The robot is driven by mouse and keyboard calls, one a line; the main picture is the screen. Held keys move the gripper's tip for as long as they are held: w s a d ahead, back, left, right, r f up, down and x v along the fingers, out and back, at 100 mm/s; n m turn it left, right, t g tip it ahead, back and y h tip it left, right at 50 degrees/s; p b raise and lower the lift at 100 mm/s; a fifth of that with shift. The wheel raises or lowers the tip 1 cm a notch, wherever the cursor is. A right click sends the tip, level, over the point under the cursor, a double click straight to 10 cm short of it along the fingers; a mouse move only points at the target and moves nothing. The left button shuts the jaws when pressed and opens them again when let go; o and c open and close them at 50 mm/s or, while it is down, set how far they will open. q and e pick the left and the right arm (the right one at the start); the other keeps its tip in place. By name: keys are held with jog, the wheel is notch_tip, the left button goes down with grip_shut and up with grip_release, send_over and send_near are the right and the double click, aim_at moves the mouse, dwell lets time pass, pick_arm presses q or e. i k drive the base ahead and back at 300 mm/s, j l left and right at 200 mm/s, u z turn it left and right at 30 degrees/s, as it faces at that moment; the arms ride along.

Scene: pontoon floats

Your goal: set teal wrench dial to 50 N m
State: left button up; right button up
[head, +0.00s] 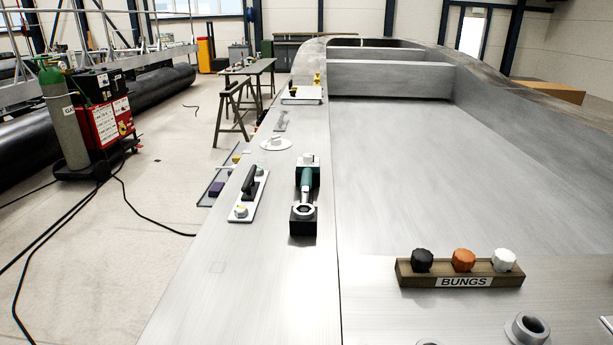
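The teal wrench (306,184) lies on the long metal ledge in the middle of the head view, pointing along it. Its near end has a metal ring head (303,210) at a black block (303,227). Its far end meets another dark block, where a pale round knob (308,159) shows; this may be the dial. Any scale or number is too small to read. Neither of my grippers is in view.
Left of the wrench lies a white plate with a black handle (250,185). A white disc (276,144) lies farther back. A wooden rack labelled BUNGS (410,274) holds black, orange and white bungs at right. The ledge in front of the wrench is clear.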

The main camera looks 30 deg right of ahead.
aim_at(308, 158)
jog(key=i+j+z, duration=0.1)
jog(key=z, duration=0.95)
jog(key=i+j+z, duration=0.15)
jog(key=j+z, duration=0.25)
jog(key=j, duration=0.15)
jog(key=j+z, duration=0.4)
jog(key=j, duration=0.15)
jog(key=j+z, duration=0.4)
jog(key=j, duration=0.2)
